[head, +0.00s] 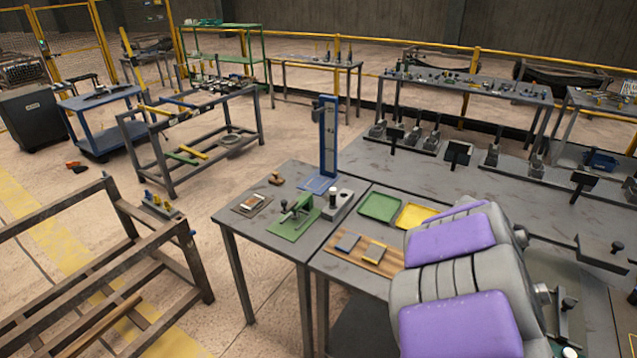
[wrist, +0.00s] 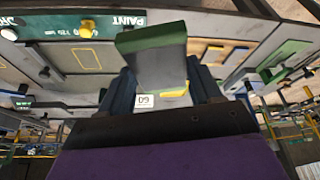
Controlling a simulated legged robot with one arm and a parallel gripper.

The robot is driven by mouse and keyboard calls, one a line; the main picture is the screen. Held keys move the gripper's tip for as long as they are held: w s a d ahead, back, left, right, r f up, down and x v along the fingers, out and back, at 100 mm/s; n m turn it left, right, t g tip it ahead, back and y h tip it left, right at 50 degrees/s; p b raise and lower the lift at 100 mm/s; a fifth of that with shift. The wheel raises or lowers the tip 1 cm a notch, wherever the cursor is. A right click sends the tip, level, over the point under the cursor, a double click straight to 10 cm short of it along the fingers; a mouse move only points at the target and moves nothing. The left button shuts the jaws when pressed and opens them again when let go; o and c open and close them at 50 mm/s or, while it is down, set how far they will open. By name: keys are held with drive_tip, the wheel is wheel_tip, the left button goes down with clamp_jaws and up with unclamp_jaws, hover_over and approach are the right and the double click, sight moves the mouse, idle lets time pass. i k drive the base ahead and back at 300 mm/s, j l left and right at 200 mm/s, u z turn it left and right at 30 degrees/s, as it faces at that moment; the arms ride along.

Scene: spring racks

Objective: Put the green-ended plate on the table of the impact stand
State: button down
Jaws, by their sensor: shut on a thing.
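My gripper (wrist: 166,92) is shut on the green-ended plate (wrist: 163,72), a grey plate whose green end (wrist: 150,38) points away from the gripper's base in the wrist view. A white number label and a small yellow patch show near the fingers. In the head view, my purple and grey arm stands in front, so gripper and plate are hidden there. A tall blue column (head: 328,135), which looks like the impact stand, rises from the back of the near left table. A blue-outlined flat area (head: 318,184) lies at its foot; no plate shows there.
A green press (head: 298,212), a grey block (head: 338,205) with a black knob, a green tray (head: 380,207) and a yellow tray (head: 415,215) stand near the column.

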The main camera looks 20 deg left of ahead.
sight(318, 183)
drive_tip(key=i+j, duration=0.25)
drive_tip(key=j, duration=0.35)
drive_tip(key=i+j, duration=0.2)
drive_tip(key=j, duration=0.4)
drive_tip(key=i+j, duration=0.25)
drive_tip(key=j, duration=0.35)
drive_tip(key=i+j, duration=0.2)
drive_tip(key=j, duration=0.4)
drive_tip(key=i+j, duration=0.25)
drive_tip(key=j, duration=0.35)
drive_tip(key=i+j, duration=0.2)
drive_tip(key=j, duration=0.4)
drive_tip(key=i+j, duration=0.25)
drive_tip(key=j, duration=0.35)
drive_tip(key=i+j+z, duration=0.1)
drive_tip(key=j, duration=0.5)
drive_tip(key=i, duration=0.1)
